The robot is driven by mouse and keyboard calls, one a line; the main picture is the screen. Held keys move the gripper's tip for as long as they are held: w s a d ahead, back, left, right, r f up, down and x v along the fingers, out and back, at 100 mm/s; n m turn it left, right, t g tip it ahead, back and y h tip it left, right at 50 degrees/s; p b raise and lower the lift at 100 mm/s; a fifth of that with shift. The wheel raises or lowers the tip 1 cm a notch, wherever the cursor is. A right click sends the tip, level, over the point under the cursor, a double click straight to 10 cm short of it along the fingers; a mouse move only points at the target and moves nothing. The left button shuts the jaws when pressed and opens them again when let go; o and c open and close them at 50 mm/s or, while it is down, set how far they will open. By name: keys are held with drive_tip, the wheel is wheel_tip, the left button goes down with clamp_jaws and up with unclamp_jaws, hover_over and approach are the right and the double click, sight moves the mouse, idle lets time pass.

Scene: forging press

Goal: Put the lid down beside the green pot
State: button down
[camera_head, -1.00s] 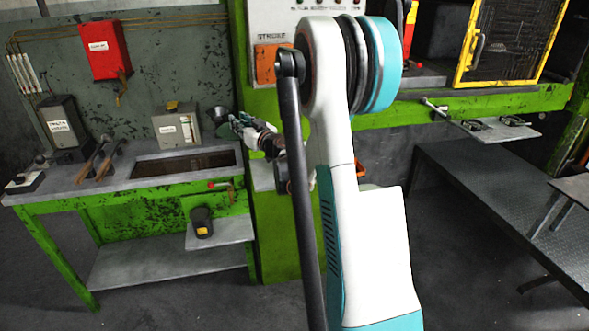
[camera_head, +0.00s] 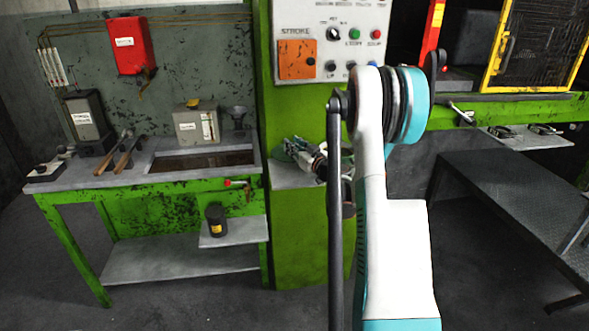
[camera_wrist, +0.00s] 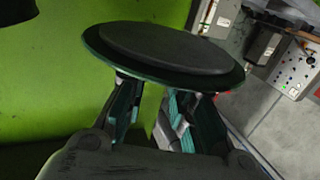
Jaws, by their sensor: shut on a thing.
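The lid (camera_wrist: 165,48) is a dark round disc with a dark green rim, large in the wrist view. My gripper (camera_wrist: 162,90) is shut on it, with the fingers at the underside near the lid's edge. In the head view the lid (camera_head: 284,149) shows only as a small dark green sliver at my gripper (camera_head: 312,160), over a small grey ledge (camera_head: 286,178) on the green press column. I cannot tell whether the lid touches the ledge. My arm hides part of this area. I cannot make out the green pot in either view.
A green workbench (camera_head: 150,180) on the left holds a grey box (camera_head: 197,125), a funnel (camera_head: 238,114) and wooden-handled tools (camera_head: 127,157). The press control panel (camera_head: 340,40) is above my gripper. A dark table (camera_head: 510,205) stands right.

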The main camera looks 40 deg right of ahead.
wheel_tip(320, 180, down, 7)
drive_tip(key=shift+r+b, duration=0.15)
drive_tip(key=shift+b, duration=0.95)
drive_tip(key=shift+r, duration=0.1)
drive_tip(key=c, duration=1.4)
unclamp_jaws()
drive_tip(key=shift+o, duration=0.2)
drive_tip(key=shift+s, duration=0.15)
drive_tip(key=s+p, duration=0.1)
drive_tip(key=s, duration=0.3)
drive_tip(key=s+a+p, duration=0.1)
drive_tip(key=s, duration=0.2)
drive_tip(key=s+a+p, duration=0.1)
drive_tip(key=s, duration=0.3)
drive_tip(key=shift+s, duration=0.3)
